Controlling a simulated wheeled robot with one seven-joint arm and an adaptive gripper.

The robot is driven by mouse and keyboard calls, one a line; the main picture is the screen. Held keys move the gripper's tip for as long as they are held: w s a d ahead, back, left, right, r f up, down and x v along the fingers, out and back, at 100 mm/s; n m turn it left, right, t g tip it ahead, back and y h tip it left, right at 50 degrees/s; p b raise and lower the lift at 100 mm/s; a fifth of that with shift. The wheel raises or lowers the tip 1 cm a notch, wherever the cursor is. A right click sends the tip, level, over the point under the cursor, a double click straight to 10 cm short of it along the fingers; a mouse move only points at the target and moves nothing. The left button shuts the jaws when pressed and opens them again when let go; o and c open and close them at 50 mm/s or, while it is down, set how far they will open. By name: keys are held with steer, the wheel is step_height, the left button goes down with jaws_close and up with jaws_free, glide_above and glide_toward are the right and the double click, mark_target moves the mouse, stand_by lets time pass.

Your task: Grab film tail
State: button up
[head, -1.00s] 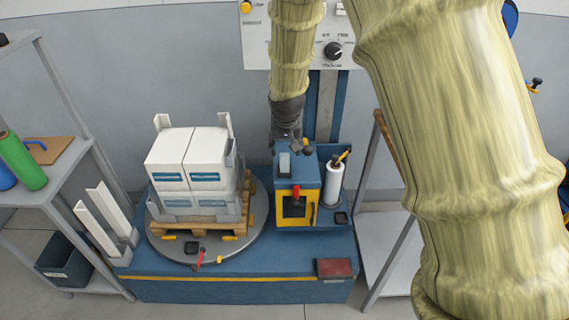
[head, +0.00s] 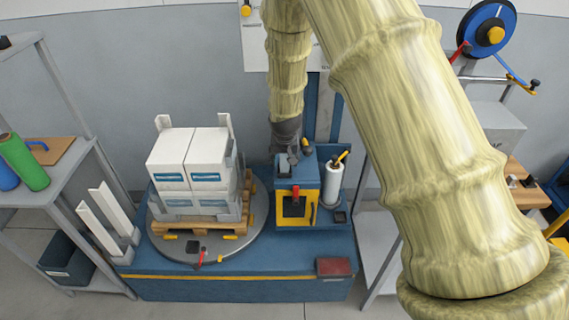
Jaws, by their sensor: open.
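My gripper (head: 289,157) is a dark shape at the end of my sleeved arm, close above or behind the top of the blue and yellow film carriage (head: 297,206). Its jaws are open, though the fingers are small and partly merge with the carriage top. I cannot make out the film tail or tell whether anything lies between the fingers. A red part sits on the carriage's front. A white roll (head: 333,184) stands upright just right of the carriage. White boxes (head: 194,158) are stacked on a wooden pallet (head: 204,227) on the round turntable (head: 246,246).
White corner posts (head: 101,218) lean at the turntable's left. A grey shelf (head: 62,184) with green and blue rolls stands at far left. A dark red block (head: 333,266) lies on the blue base's front right. A blue reel (head: 487,28) is at upper right.

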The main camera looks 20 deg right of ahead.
steer(key=shift+f, duration=0.1)
steer(key=c, duration=1)
steer(key=shift+o, duration=0.2)
